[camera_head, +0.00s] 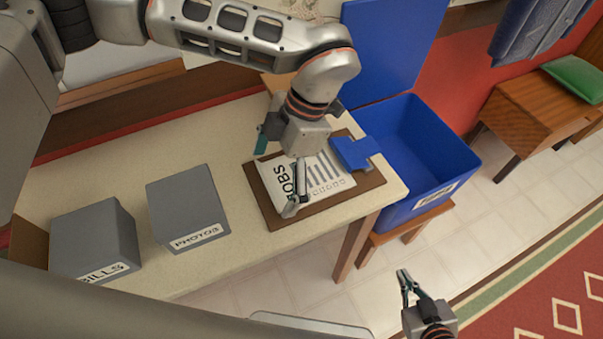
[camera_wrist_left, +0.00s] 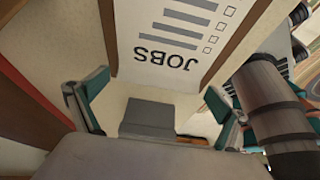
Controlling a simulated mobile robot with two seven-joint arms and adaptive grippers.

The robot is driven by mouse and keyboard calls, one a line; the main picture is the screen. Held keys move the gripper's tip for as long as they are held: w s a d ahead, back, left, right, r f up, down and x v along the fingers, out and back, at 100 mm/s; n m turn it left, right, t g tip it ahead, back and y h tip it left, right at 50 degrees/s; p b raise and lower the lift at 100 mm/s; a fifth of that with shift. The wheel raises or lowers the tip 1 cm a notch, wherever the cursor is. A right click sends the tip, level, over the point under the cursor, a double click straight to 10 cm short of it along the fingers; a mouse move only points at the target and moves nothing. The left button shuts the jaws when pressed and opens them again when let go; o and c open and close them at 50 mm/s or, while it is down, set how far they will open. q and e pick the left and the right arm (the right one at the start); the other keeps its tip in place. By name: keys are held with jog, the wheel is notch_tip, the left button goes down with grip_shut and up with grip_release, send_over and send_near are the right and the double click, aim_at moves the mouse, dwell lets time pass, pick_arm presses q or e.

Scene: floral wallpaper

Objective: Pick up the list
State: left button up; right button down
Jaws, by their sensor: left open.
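The list is a white sheet headed "JOBS" (camera_head: 312,178) on a brown clipboard (camera_head: 270,216) with a blue clip (camera_head: 354,152). The clipboard lies near the right end of the cream table. My left gripper (camera_head: 279,169) is open over the left part of the clipboard, one finger overlapping the sheet in the head view. In the left wrist view, the sheet (camera_wrist_left: 180,40) appears beyond the fingers (camera_wrist_left: 150,108), with nothing held between them. I cannot tell whether a finger touches the clipboard. My right gripper (camera_head: 415,285) is low, off the table, apart from the list; its jaw state is unclear.
Grey boxes labelled "PHOTOS" (camera_head: 188,205) and "BILLS" (camera_head: 92,240) stand left of the clipboard on the table (camera_head: 125,165). An open blue bin (camera_head: 440,165) sits on a low wooden stand beyond the table's right end. Tiled floor is clear in front.

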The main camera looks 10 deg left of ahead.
pick_arm(q)
jog(key=c, duration=0.8)
jog(key=shift+r, duration=0.1)
pick_arm(e)
jog(key=shift+r, duration=0.1)
